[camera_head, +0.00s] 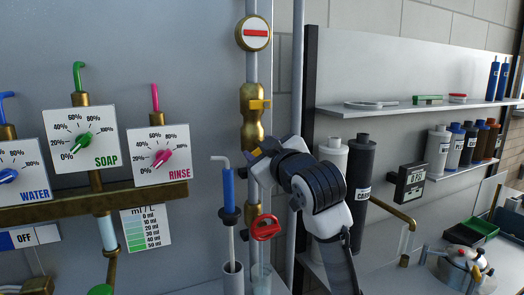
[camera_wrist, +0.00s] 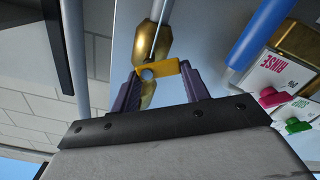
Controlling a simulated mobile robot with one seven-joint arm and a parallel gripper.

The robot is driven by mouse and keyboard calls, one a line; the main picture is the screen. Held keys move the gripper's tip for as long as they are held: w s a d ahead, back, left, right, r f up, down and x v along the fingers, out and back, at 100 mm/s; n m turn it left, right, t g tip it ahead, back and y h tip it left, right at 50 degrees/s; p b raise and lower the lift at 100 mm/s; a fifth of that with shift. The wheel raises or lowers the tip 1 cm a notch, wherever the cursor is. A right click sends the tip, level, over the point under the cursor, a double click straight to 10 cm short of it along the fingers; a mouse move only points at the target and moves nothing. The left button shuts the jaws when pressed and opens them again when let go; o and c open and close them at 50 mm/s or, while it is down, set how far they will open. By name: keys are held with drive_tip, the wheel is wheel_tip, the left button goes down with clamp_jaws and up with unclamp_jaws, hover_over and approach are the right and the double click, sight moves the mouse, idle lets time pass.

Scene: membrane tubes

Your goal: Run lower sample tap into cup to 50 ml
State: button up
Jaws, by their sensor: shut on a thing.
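The vertical pipe in the head view carries a brass upper tap (camera_head: 252,130) with a yellow handle (camera_head: 262,104). In the wrist view my gripper (camera_wrist: 163,84) is shut on this yellow handle (camera_wrist: 158,69), in front of a brass tap body (camera_wrist: 148,45). A clear cup (camera_head: 262,278) stands low by the pipe, below a red handwheel (camera_head: 265,227). Its liquid level cannot be read from here.
A blue tube (camera_head: 229,188) with a bent white top stands just left of the pipe. Dials for water, soap and rinse (camera_head: 160,155) are on the left panel. A shelf with bottles (camera_head: 435,150) is on the right. A ml/L colour chart (camera_head: 146,228) hangs below the dials.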

drive_tip(key=shift+r, duration=0.1)
drive_tip(key=o, duration=1)
drive_tip(key=shift+b+v, duration=2.2)
drive_tip(key=shift+v, duration=4.75)
